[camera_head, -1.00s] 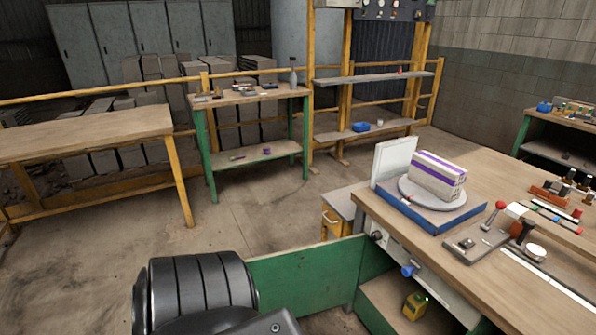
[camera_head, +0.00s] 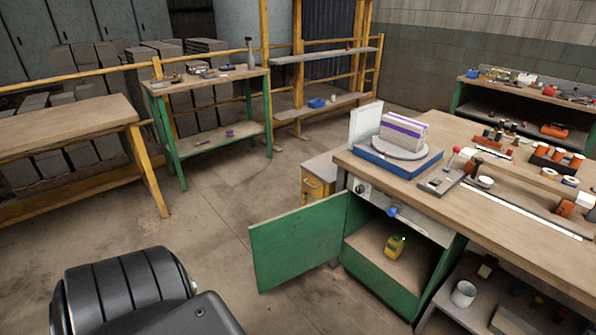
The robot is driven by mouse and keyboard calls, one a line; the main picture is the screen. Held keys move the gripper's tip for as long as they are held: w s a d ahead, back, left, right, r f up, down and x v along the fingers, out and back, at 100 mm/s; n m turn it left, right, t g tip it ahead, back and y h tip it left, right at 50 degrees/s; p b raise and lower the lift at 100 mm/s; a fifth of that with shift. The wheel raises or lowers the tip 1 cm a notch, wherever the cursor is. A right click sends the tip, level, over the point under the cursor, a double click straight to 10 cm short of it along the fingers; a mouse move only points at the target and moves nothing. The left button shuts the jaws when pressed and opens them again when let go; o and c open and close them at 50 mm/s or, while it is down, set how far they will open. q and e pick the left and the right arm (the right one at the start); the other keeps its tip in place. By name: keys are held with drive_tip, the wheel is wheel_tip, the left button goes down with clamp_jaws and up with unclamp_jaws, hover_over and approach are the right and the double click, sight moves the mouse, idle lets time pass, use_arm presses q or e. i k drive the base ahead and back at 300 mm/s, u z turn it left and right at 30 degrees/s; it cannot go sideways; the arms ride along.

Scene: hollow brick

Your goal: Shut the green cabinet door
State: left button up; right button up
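The green cabinet door (camera_head: 300,243) stands wide open, swung out to the left of the cabinet. The green cabinet (camera_head: 380,280) is under the wooden workbench at the right, and its inside shows. A yellow-green bottle (camera_head: 394,246) stands inside it. A black ribbed part of my arm fills the bottom left, in front of and left of the door, with a floor gap between them. Neither of my grippers shows, so I cannot tell their state.
The workbench (camera_head: 490,215) carries a blue base with a brick on a round plate (camera_head: 401,147), and several tools. A small drawer unit (camera_head: 318,178) stands behind the door. Open floor (camera_head: 205,225) lies left of the door.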

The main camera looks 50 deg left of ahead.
sight(286, 247)
drive_tip(key=u, duration=2.9)
drive_tip(key=i, duration=3.7)
drive_tip(key=z, duration=3.9)
drive_tip(key=i, duration=0.55)
drive_tip(key=z, duration=0.05)
